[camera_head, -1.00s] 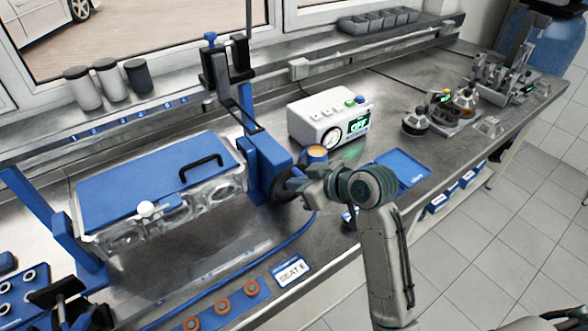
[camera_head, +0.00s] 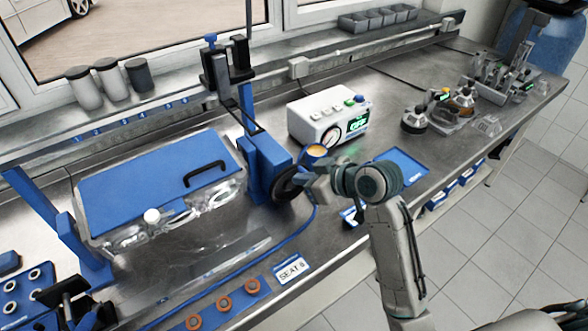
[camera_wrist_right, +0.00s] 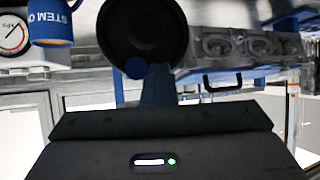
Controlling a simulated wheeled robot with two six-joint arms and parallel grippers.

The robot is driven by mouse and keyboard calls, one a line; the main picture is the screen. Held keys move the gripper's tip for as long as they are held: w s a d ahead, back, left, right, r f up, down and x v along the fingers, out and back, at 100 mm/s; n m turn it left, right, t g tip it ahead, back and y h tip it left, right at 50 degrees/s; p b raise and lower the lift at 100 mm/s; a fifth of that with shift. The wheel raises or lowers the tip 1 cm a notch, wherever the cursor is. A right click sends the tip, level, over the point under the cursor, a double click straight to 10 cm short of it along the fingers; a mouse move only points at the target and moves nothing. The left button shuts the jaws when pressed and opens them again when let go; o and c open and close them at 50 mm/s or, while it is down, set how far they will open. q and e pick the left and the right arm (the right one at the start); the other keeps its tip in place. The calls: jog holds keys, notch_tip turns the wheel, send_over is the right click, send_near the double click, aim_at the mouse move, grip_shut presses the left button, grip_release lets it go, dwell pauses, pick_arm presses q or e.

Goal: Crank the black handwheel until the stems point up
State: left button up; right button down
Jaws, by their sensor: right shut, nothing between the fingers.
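The black handwheel (camera_head: 287,184) is on the front of the blue stand post (camera_head: 263,150). In the right wrist view the handwheel (camera_wrist_right: 150,35) fills the top middle, with a round blue knob (camera_wrist_right: 137,68) at its lower rim. My right gripper (camera_head: 303,178) is shut and empty beside the wheel's right side; its fingers (camera_wrist_right: 158,85) show just below the knob. I cannot tell whether they touch it. The silvery cylinder head (camera_head: 205,200) hangs in the stand under a blue plate (camera_head: 150,180) with a black handle (camera_head: 205,172). I cannot make out the stems. My left gripper is not in view.
A cup (camera_head: 316,156), marked STEM O in the right wrist view (camera_wrist_right: 50,22), stands close behind my right gripper. A white gauge box (camera_head: 328,118) is behind it, and a blue tray (camera_head: 400,168) lies to the right. A blue hose (camera_head: 300,232) runs along the bench front.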

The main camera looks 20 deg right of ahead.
jog(key=shift+w+d+f+p, duration=0.15)
jog(key=shift+d+p, duration=0.15)
jog(key=shift+d, duration=0.3)
jog(key=shift+w+d, duration=0.2)
jog(key=shift+d, duration=0.1)
jog(key=shift+d+p, duration=0.15)
jog(key=shift+p, duration=0.15)
jog(key=shift+w+d+f, duration=0.1)
jog(key=shift+w+d, duration=0.05)
jog(key=shift+d, duration=0.1)
jog(key=shift+d, duration=0.15)
